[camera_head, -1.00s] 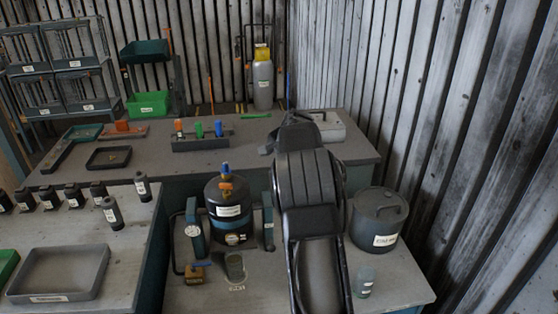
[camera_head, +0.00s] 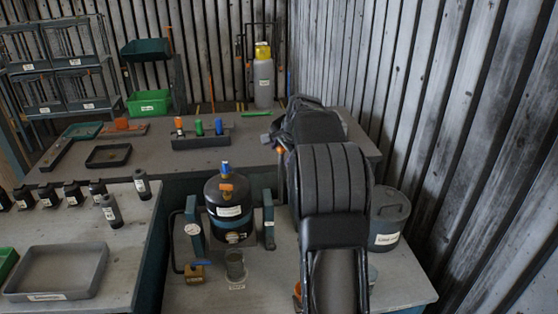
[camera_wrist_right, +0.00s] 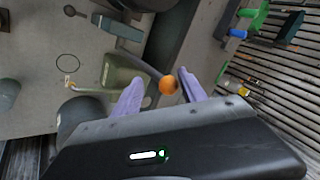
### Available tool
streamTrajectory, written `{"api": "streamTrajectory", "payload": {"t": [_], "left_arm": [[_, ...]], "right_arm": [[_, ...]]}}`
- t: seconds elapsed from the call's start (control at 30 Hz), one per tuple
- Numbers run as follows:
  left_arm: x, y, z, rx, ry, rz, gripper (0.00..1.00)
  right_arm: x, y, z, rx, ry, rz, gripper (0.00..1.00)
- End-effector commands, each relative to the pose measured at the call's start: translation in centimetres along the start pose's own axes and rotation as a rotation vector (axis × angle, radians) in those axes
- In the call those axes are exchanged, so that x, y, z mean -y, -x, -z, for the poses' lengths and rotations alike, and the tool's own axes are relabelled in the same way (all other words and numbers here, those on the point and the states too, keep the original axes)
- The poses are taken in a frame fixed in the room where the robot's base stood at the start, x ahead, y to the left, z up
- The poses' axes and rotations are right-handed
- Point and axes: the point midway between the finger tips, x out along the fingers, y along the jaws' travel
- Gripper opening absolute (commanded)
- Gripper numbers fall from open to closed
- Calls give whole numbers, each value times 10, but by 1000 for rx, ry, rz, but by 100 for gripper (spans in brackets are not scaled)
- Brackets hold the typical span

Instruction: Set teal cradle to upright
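The teal cradle (camera_head: 194,229) stands on the front bench, with teal posts on both sides of a dark round vessel (camera_head: 228,197). The vessel looks upright in the head view, with a blue-topped valve. In the right wrist view, a grey bar ends in an orange knob (camera_wrist_right: 168,85). My right gripper (camera_wrist_right: 160,82) has its two purple fingers apart, one on each side of the knob; I cannot tell whether they touch it. In the head view the right gripper (camera_head: 281,146) is small and partly hidden by its own arm. My left gripper is not in view.
A brass padlock-like piece (camera_head: 195,272) and a dark cup (camera_head: 235,264) sit before the cradle. A tool rack (camera_head: 201,139) stands on the back bench. A grey tray (camera_head: 55,272) lies at left.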

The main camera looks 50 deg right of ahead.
Motion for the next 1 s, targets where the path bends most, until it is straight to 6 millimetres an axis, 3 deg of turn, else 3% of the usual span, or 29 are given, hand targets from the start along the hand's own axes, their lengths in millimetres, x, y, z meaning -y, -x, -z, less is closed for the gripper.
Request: {"api": "streamTrajectory", "payload": {"t": [0.17, 0.43, 0.67, 0.87, 1.0], "left_arm": [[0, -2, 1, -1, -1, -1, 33], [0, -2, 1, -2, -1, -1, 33], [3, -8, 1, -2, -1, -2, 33], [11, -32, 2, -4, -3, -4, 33], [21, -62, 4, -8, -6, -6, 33]], "right_arm": [[0, 17, 0, 0, 1, 2, 48], [0, 19, 0, -1, 1, 0, 48], [7, 10, -7, -3, -8, 47, 29], [43, -11, -29, -33, -66, 253, 13], [77, -17, -48, -115, -188, 486, 2]]}}
